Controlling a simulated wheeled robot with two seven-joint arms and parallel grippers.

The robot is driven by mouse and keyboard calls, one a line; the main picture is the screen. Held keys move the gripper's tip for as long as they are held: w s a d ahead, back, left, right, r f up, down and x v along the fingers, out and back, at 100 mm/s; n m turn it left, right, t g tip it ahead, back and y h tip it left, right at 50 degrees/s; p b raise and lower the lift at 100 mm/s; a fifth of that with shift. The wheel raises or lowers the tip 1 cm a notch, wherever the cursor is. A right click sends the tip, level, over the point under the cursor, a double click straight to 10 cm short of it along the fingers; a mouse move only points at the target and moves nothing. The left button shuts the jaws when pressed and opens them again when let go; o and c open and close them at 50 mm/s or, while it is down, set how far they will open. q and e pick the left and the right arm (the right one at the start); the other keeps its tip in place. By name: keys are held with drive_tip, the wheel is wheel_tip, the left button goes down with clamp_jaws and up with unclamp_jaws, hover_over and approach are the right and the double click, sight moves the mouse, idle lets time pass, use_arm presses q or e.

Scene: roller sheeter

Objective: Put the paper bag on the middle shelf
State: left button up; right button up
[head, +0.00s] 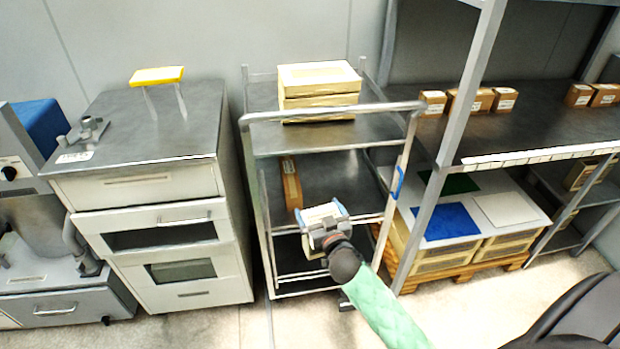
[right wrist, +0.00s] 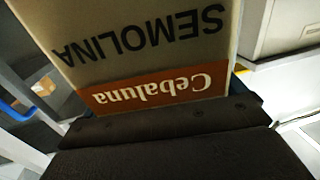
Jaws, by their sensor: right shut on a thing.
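The paper bag (right wrist: 140,45) is cream with an orange band and reads "SEMOLINA" and "Cebaluna", upside down in the right wrist view. My right gripper (head: 330,226) is shut on it. In the head view the bag (head: 322,212) shows as a small pale block at the gripper, at the front of the metal rack trolley. The trolley's middle shelf (head: 335,175) is dark and lies behind the bag. I cannot tell whether the bag is over the shelf or in front of its edge. My left gripper is not in view.
A brown carton (head: 291,185) stands at the left of the middle shelf. Cream boxes (head: 320,85) are stacked on the top shelf. A trolley post with a blue clip (head: 397,182) stands right of my gripper. The middle shelf is mostly bare right of the carton.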

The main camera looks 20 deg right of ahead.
drive_tip(key=w+d+m+h, duration=0.2)
drive_tip(key=w+d+h, duration=0.15)
drive_tip(key=d, duration=1.45)
use_arm(q)
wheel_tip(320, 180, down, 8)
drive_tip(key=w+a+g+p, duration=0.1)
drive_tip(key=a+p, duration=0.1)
drive_tip(key=p, duration=0.2)
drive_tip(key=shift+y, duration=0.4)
use_arm(e)
drive_tip(key=f+x, duration=0.2)
drive_tip(key=x, duration=0.7)
drive_tip(key=f+x, duration=0.2)
drive_tip(key=x, duration=0.7)
drive_tip(key=shift+w+d+y, duration=0.15)
drive_tip(key=shift+w+y, duration=0.2)
drive_tip(key=shift+w, duration=0.1)
